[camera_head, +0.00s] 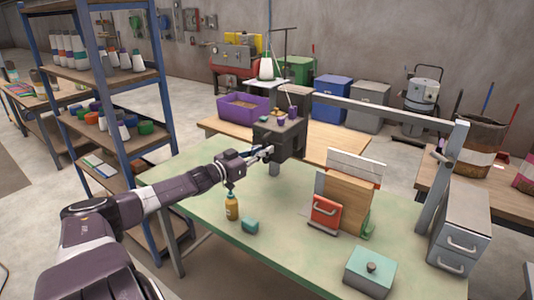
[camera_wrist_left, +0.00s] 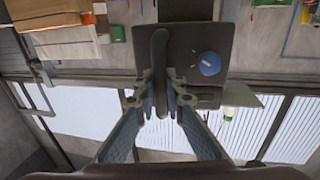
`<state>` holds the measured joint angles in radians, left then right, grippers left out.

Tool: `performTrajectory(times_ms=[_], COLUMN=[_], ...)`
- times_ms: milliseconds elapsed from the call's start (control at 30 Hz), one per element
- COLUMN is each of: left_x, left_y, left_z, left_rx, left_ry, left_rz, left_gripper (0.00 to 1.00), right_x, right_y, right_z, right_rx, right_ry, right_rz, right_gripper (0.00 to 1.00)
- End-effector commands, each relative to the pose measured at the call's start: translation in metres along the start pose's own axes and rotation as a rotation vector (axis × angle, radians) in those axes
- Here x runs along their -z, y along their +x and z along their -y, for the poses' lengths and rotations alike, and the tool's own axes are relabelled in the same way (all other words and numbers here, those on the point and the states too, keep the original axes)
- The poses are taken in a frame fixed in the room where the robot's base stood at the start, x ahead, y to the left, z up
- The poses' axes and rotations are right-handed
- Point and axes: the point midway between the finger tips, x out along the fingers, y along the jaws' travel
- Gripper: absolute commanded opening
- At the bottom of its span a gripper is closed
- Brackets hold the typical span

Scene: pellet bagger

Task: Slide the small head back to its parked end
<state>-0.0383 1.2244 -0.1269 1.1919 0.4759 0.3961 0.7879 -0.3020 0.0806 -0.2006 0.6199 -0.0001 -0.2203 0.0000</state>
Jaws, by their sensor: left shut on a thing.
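The small head (camera_head: 285,137) is a dark grey box at the left end of the pale beam (camera_head: 375,109) over the green table. My left gripper (camera_head: 265,153) reaches the head's front from the left. In the left wrist view my left gripper (camera_wrist_left: 160,90) is shut on the head's dark upright handle (camera_wrist_left: 159,48). My right gripper is not in view.
A grey post (camera_head: 440,180) and grey drawers (camera_head: 460,230) stand at the right. Blue-framed shelves (camera_head: 110,90) are at the left.

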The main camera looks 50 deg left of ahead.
Motion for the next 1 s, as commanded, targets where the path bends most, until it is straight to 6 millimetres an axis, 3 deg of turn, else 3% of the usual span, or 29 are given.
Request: performTrajectory(times_ms=[433, 467, 600, 1000], left_x=[-0.0004, -0.0004, -0.0005, -0.0017], left_y=[-0.0004, -0.0004, -0.0004, -0.003], left_z=[0.0023, 0.0023, 0.0021, 0.0018], left_rx=[0.002, 0.002, 0.001, 0.001], left_ry=[0.001, 0.001, 0.001, 0.0], left_rz=[0.002, 0.003, 0.002, 0.003], left_gripper=[0.0, 0.12, 0.28, 0.28], right_x=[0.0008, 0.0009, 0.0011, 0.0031], right_y=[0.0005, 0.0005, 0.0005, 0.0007], right_z=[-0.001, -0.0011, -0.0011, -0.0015], right_rx=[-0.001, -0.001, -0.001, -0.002], right_ry=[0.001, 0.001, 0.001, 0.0], right_rz=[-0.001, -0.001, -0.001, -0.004], right_gripper=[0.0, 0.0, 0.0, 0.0])
